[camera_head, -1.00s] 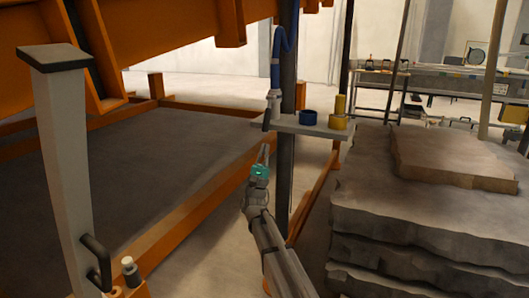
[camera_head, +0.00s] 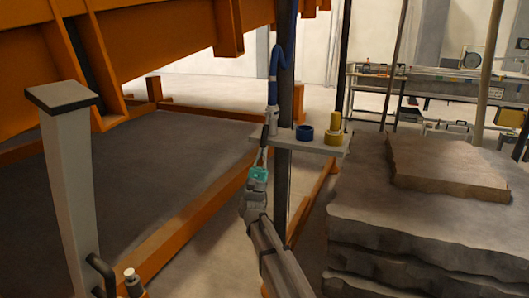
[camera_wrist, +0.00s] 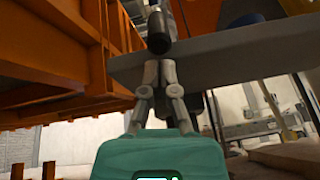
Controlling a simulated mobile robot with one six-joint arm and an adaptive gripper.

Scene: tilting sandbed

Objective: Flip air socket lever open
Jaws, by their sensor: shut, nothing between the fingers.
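The air socket (camera_head: 272,118) is a grey fitting at the end of a blue hose, on the left end of a small grey shelf (camera_head: 295,142) fixed to a dark post. Its lever (camera_head: 265,135) is a dark bar hanging down at the shelf's left edge. In the wrist view the lever's dark rounded end (camera_wrist: 159,42) shows just above and beyond my fingertips. My gripper (camera_head: 262,152) is shut and empty, right below the lever; it also shows in the wrist view (camera_wrist: 160,66). I cannot tell whether the fingertips touch the lever.
A blue ring (camera_head: 305,133) and a yellow fitting (camera_head: 335,127) stand on the shelf. The dark post (camera_head: 284,190) rises close right of my arm. Stacked stone slabs (camera_head: 420,215) stand to the right, an orange frame (camera_head: 200,215) to the left.

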